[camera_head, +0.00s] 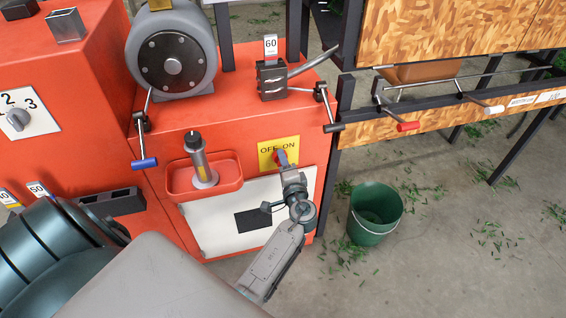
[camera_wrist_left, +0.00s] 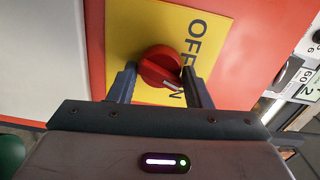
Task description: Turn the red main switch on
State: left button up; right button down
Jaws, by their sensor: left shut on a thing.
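The red main switch (camera_head: 280,157) sits on a yellow plate (camera_head: 265,147) marked OFF and ON, on the front of the orange machine. My left gripper (camera_head: 285,165) reaches up to it from below and covers part of it. In the left wrist view the red knob (camera_wrist_left: 160,66) is between the two dark fingers of my left gripper (camera_wrist_left: 160,80), which are shut on it. The knob's white mark points toward the ON lettering in that view. My right gripper is not in view.
An orange tray (camera_head: 235,170) holding a grey bottle (camera_head: 202,165) is left of the switch. A lever with a blue handle (camera_head: 145,163) hangs farther left. A green bucket (camera_head: 374,215) stands on the floor to the right.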

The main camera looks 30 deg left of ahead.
pick_arm(q)
jog(key=shift+m+p, duration=0.8)
jog(key=shift+m, duration=1.9)
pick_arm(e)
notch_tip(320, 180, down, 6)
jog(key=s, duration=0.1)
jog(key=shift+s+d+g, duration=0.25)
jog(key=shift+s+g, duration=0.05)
pick_arm(q)
jog(key=o, duration=0.9)
jog(key=shift+f, duration=0.1)
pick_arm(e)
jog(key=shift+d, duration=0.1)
